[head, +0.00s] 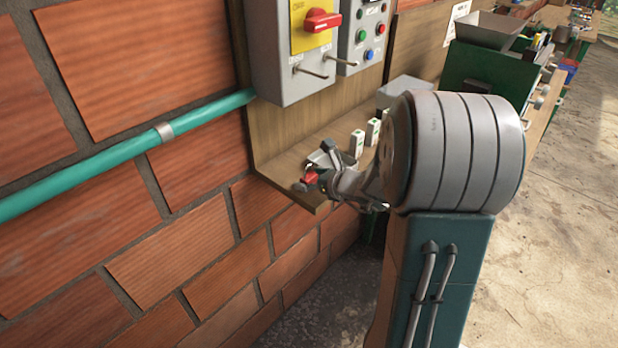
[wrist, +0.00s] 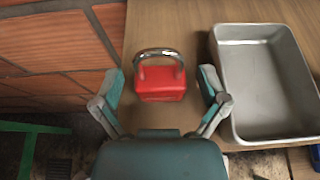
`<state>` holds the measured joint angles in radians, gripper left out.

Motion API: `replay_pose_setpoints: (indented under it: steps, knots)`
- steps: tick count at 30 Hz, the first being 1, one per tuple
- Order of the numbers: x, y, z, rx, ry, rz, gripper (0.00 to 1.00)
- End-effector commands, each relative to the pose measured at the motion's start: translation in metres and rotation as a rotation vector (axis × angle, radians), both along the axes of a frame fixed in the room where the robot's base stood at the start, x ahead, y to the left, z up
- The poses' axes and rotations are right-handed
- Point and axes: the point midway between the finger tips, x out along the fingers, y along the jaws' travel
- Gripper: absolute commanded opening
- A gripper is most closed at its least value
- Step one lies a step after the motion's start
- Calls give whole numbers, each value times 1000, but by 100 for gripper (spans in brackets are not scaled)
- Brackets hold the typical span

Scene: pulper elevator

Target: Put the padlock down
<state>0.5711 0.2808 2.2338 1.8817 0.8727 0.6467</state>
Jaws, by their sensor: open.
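The red padlock (wrist: 160,84) with a shiny shackle lies on the wooden shelf (wrist: 175,32), near its front left part. It also shows as a small red shape in the head view (head: 311,178), partly hidden by my gripper. My gripper (wrist: 162,76) is open, with one finger on each side of the padlock. Gaps show between both fingers and the padlock in the wrist view. In the head view my gripper (head: 321,170) is over the shelf's near end.
A grey metal tray (wrist: 228,100) is right of the padlock. Small white boxes (head: 357,143) stand on the shelf. A grey switch box (head: 283,60) with a red handle hangs above. A brick wall (head: 130,170) and green pipe (head: 80,177) are at left.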

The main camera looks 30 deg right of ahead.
Motion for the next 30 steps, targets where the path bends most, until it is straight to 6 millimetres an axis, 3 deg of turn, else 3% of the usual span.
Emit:
replay_pose_setpoints:
  steps: [5, 18, 25, 28, 30]
  knots:
    - [-6, -3, 6, 0, -2, -3, 94]
    - [-82, -30, 39, -1, -2, -5, 94]
    - [-103, -36, 48, -1, -1, -1, 94]
    - [-105, -24, 51, -46, 2, 54, 94]
    - [-108, 2, 55, -144, 4, 168, 94]
